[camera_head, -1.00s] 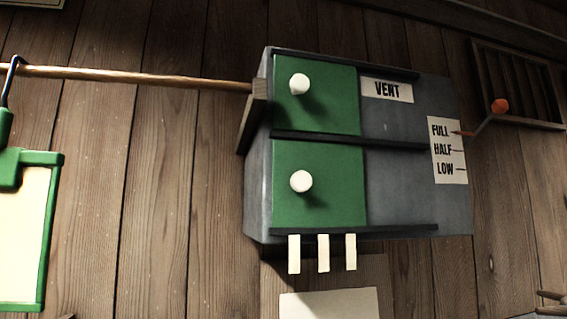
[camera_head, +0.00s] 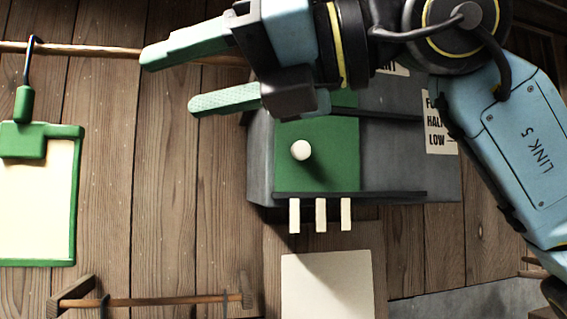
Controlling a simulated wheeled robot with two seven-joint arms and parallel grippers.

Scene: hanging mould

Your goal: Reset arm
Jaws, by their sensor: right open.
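My right gripper (camera_head: 168,76) comes in from the right at the top of the view. Its two green fingers point left and are apart, with nothing between them. It is in front of the upper left part of the grey vent box (camera_head: 395,165). The lower green panel (camera_head: 335,165) with its white knob (camera_head: 300,150) shows. The upper panel, its knob and most of the VENT label are hidden behind my arm. The FULL, HALF, LOW label (camera_head: 437,138) is partly covered, and its lever is hidden. My left gripper does not show.
A green-framed mould (camera_head: 70,210) hangs by a hook (camera_head: 30,60) from a wooden rod (camera_head: 80,49) at left. Several pale strips (camera_head: 320,215) hang under the box, above a pale sheet (camera_head: 327,285). A lower wooden rail (camera_head: 160,301) shows at bottom left. Bare plank wall lies between mould and box.

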